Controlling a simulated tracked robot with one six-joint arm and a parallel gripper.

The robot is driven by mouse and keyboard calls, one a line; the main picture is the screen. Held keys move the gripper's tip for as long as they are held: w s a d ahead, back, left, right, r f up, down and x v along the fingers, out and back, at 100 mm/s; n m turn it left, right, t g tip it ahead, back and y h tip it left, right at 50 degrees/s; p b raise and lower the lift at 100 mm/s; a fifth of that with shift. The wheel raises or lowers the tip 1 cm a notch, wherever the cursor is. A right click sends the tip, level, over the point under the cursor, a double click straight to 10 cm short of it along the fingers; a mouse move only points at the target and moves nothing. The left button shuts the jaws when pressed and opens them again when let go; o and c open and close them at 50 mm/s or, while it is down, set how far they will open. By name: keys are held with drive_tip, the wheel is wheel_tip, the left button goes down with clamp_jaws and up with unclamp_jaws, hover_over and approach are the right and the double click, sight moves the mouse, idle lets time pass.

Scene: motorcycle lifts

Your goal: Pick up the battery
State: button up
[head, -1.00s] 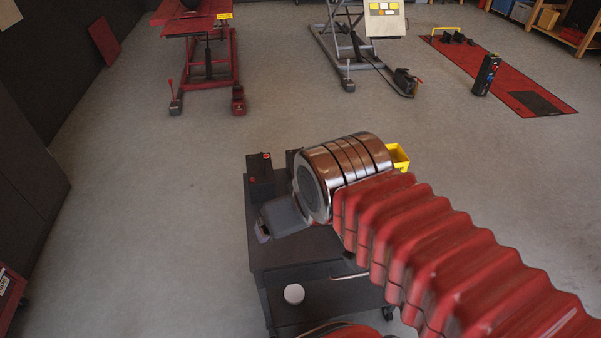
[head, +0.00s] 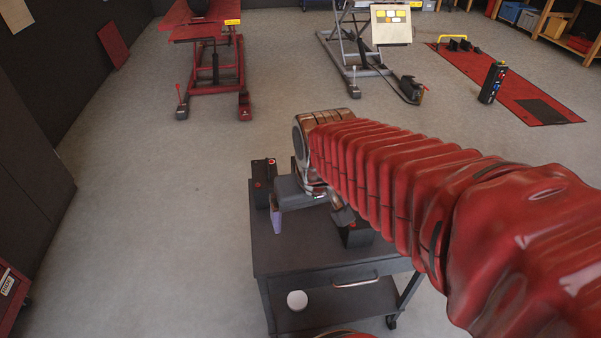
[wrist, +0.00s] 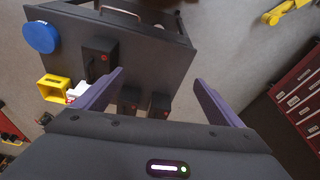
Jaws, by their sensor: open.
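Several black box-shaped batteries with red terminals stand on a dark cart (head: 285,255). One battery (head: 264,170) is at its far left corner in the head view. A second battery (wrist: 128,98) is close beside it. A third battery (head: 355,236) stands nearer me, partly under my arm; it shows in the wrist view (wrist: 98,62), left of the fingers. My gripper (wrist: 158,76) is open above the cart top, with nothing between its purple fingers. In the head view my gripper (head: 300,208) is partly hidden by my arm.
The wrist view shows a blue round item (wrist: 41,37), a yellow bin (wrist: 53,88) and a white item (wrist: 78,92) at the cart's other side. A white round item (head: 297,299) is on the lower shelf. A red motorcycle lift (head: 213,70) stands far back; the floor between is clear.

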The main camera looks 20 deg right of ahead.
drive_tip(key=w+d+f+m, duration=0.1)
drive_tip(key=w+d+f, duration=0.45)
drive_tip(key=w, duration=0.45)
drive_tip(key=w+d+f+m, duration=0.1)
drive_tip(key=w+d+f, duration=0.45)
drive_tip(key=w, duration=0.55)
drive_tip(key=w+d+r+t, duration=0.1)
drive_tip(key=w+d+r, duration=0.1)
drive_tip(key=w, duration=0.4)
drive_tip(key=shift+d+r+n+h, duration=0.3)
drive_tip(key=shift+d+h, duration=0.1)
drive_tip(key=x, duration=0.8)
drive_tip(key=shift+w+f, duration=0.1)
drive_tip(key=shift+w, duration=0.05)
drive_tip(key=shift+f, duration=0.15)
drive_tip(key=shift+w, duration=0.1)
drive_tip(key=shift+x, duration=2.6)
drive_tip(key=shift+w+a, duration=0.15)
drive_tip(key=shift+w, duration=0.05)
